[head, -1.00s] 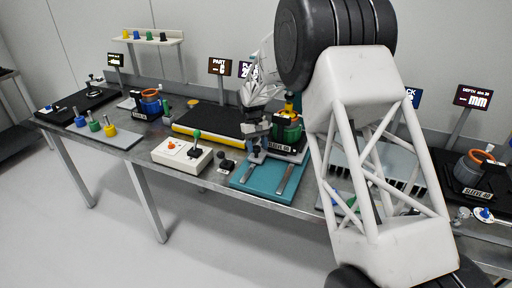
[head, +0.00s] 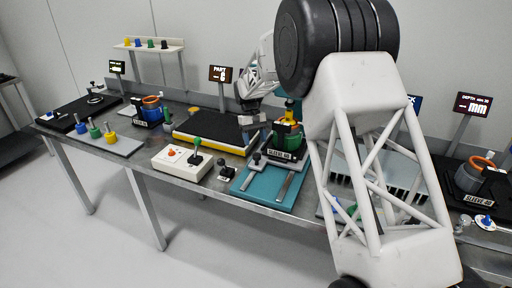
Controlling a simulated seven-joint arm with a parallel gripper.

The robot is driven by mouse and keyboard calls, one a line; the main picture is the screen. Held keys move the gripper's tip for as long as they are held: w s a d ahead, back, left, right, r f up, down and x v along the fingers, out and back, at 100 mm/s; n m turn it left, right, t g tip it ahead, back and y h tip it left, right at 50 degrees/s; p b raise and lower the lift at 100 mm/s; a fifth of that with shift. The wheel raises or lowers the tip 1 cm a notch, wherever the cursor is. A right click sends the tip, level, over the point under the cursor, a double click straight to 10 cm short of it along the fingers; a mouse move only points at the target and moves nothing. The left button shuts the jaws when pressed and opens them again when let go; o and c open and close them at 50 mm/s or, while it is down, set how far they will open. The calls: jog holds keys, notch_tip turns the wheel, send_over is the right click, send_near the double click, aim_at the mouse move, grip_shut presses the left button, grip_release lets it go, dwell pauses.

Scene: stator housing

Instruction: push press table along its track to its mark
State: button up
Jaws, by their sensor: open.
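The press table is a dark carriage (head: 281,157) with a "SLEEVE" label on its front. It sits at the back of a teal track base (head: 240,183) with two grey rails running toward the front edge. A green housing with an orange ring (head: 287,136) stands on the carriage. A small black knob (head: 256,157) shows at the carriage's left front corner. My gripper (head: 250,123) is open, behind and left of the carriage, above the black conveyor's right end. It appears apart from the carriage. My own arm hides the area right of the track, and the fingertips are small. No mark is clearly visible.
A white control box (head: 183,161) with a green lever and a small black joystick (head: 226,172) stand left of the track. The black and yellow conveyor (head: 210,129) lies behind them. The rails' front part is clear.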

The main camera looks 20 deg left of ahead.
jog(key=shift+v, duration=0.85)
jog(key=shift+r, duration=0.1)
